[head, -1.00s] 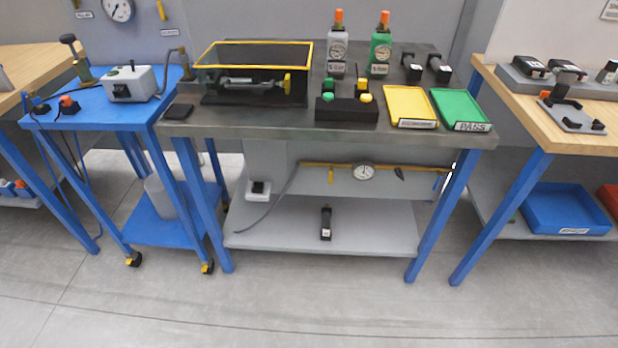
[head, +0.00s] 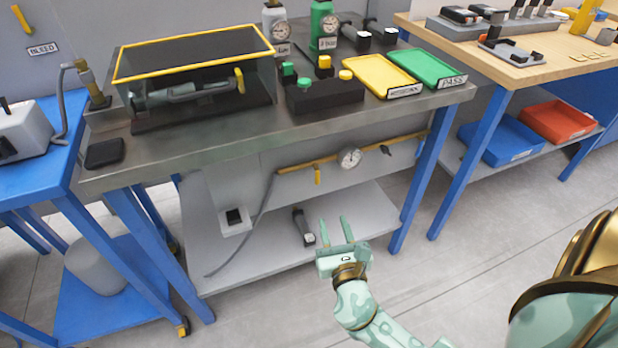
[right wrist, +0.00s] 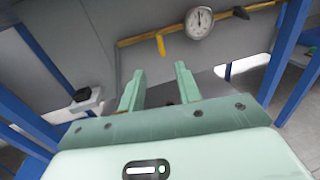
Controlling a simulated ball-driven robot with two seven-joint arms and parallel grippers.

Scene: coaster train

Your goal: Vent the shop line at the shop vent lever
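The yellow-brass shop line (head: 296,167) runs under the front of the steel bench, with a round gauge (head: 349,158) on it. A yellow lever (head: 317,175) hangs down from the line left of the gauge. A small black handle (head: 385,149) sits right of the gauge. I cannot read which is the vent lever. My right gripper (head: 334,220) is open and empty, below and in front of the line. In the right wrist view, the yellow lever (right wrist: 160,45) shows beyond the open fingers (right wrist: 160,70), apart from them. My left gripper is not in view.
The steel bench top (head: 190,140) overhangs the line, and a grey lower shelf (head: 270,255) lies below it. A dark object (head: 303,226) lies on that shelf. A grey hose (head: 262,220) hangs at the left. Blue legs (head: 420,185) stand at the right.

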